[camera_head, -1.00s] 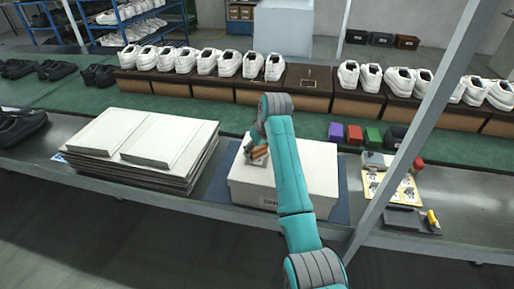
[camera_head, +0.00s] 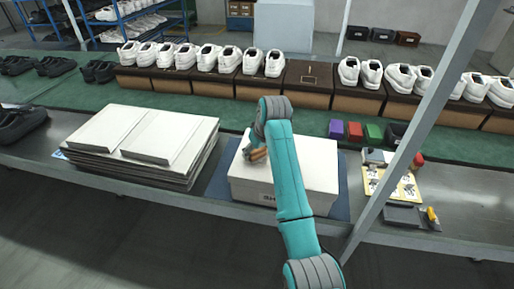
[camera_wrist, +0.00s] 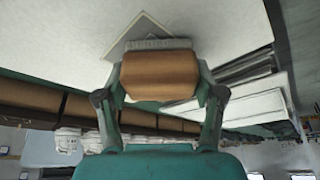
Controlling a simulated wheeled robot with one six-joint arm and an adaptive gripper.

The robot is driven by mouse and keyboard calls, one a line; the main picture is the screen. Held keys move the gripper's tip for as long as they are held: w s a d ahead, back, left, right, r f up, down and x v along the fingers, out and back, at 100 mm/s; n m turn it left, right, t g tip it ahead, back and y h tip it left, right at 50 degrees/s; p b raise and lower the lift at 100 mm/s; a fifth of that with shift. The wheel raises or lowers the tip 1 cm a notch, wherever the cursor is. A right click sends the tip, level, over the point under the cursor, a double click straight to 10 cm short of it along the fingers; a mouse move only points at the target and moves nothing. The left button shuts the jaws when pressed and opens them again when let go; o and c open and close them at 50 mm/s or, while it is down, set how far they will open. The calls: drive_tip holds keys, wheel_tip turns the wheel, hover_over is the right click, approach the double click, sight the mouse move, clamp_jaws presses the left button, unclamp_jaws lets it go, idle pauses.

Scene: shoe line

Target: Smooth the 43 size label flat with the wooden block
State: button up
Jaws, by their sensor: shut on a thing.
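My gripper (camera_wrist: 160,98) is shut on the wooden block (camera_wrist: 158,76), a brown block with a pale strip along its far edge. In the wrist view the block is at or just above the lid of the white shoe box (camera_wrist: 60,30); I cannot tell if it touches. A pale, grey-edged label (camera_wrist: 146,24) lies turned like a diamond on the lid, its near part hidden by the block. Its number is not readable. In the head view the block (camera_head: 258,155) is over the left part of the white box (camera_head: 318,170); the arm hides the lid's middle.
A stack of white flat boxes (camera_head: 185,172) stands left of the box. Coloured blocks (camera_head: 355,132), a yellow sheet (camera_head: 405,188) and a dark tray (camera_head: 402,216) are to the right. A slanted grey post (camera_head: 425,120) stands in front. White shoes on brown boxes line the back.

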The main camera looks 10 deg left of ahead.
drive_tip(key=shift+s, duration=1.25)
drive_tip(key=shift+w, duration=2)
drive_tip(key=shift+r, duration=3)
drive_tip(key=shift+r, duration=1.55)
